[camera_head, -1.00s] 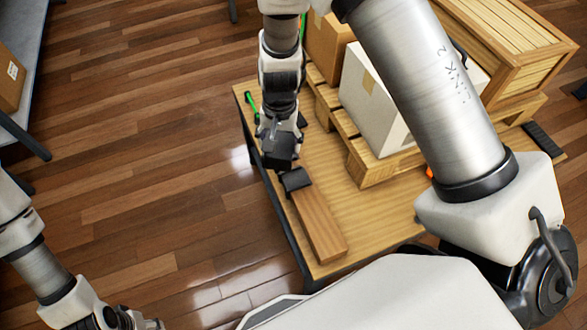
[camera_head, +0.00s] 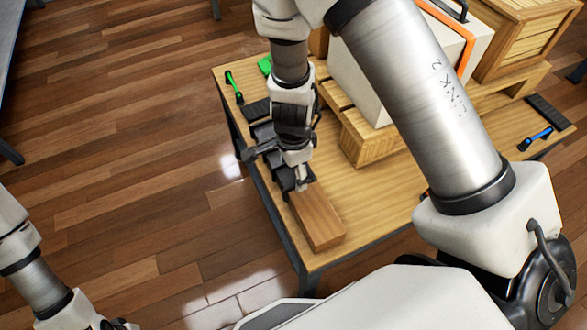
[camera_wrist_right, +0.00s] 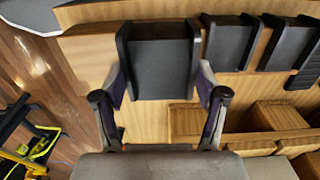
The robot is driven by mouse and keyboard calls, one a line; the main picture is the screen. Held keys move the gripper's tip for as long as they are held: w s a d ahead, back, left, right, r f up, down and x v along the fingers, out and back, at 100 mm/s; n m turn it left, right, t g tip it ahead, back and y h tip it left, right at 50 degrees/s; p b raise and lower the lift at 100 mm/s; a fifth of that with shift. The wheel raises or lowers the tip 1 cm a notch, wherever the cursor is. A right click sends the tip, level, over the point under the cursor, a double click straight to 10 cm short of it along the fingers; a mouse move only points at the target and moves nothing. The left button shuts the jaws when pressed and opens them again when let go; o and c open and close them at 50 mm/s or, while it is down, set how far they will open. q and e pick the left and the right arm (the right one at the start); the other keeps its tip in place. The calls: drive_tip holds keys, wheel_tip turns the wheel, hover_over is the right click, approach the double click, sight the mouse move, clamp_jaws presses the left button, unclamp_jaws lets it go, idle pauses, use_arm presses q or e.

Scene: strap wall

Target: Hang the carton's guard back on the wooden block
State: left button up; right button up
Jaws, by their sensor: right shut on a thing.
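The wooden block (camera_head: 320,222) lies on the table's near left side, its near end bare. My right gripper (camera_wrist_right: 162,78) is shut on a black guard (camera_wrist_right: 158,62), whose flat face shows between the fingers. The guard is at the block (camera_wrist_right: 88,14); I cannot tell whether it rests on it. More black guards (camera_wrist_right: 228,42) sit in a row along the block. The white carton (camera_head: 365,85), with an orange strap, stands on a pallet, partly hidden by my right arm. My left gripper (camera_head: 112,324) is cut off at the lower left.
The wooden pallet (camera_head: 362,140) stands right of the block. A green tool (camera_head: 233,87) lies at the table's far left corner. A blue tool (camera_head: 535,139) and a black piece (camera_head: 548,112) lie at the right. A slatted crate (camera_head: 515,45) is behind. Floor is free at left.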

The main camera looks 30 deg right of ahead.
wheel_tip(320, 180, down, 7)
drive_tip(key=b, duration=0.5)
drive_tip(key=shift+d+r+b, duration=0.15)
drive_tip(key=shift+r+b, duration=0.05)
drive_tip(key=shift+b, duration=0.2)
drive_tip(key=shift+d+r+p, duration=0.1)
drive_tip(key=shift+d+p, duration=0.05)
drive_tip(key=shift+p, duration=0.15)
drive_tip(key=shift+d, duration=0.15)
drive_tip(key=o, duration=1.2)
wheel_tip(320, 180, up, 12)
drive_tip(key=shift+f, duration=0.1)
drive_tip(key=shift+s, duration=0.1)
